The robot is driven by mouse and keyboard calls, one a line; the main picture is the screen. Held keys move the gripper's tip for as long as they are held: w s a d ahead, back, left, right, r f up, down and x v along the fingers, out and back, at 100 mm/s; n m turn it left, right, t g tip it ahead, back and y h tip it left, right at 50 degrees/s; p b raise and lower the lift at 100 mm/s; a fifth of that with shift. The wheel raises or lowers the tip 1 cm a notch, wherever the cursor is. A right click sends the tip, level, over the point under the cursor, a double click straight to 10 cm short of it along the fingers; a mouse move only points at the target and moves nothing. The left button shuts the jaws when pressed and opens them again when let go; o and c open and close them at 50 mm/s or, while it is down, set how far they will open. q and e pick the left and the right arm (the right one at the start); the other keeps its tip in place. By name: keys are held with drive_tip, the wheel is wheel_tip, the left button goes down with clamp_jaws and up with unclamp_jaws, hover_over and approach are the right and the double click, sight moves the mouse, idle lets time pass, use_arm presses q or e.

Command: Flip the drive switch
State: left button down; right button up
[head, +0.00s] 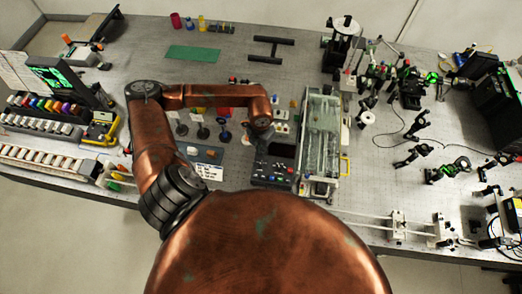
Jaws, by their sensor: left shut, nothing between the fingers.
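A dark control box (272,172) with small red, white and blue parts on its top sits near the front middle of the bench. The drive switch is too small to tell apart among these parts. My left arm reaches in from the left, and my left gripper (262,136) points down just behind the box, near its far edge. The gripper is small in the picture and looks shut and empty. I cannot tell whether it touches anything. My right gripper does not show.
A clear-walled unit (321,125) stands right of the box. Optics and cables crowd the right side. A green mat (194,53) lies behind, with bare bench around it.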

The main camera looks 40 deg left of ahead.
use_arm(q)
drive_tip(key=shift+r+p, duration=0.35)
drive_tip(key=shift+r, duration=0.25)
drive_tip(key=shift+r+p, duration=1.35)
drive_tip(key=shift+r, duration=1.55)
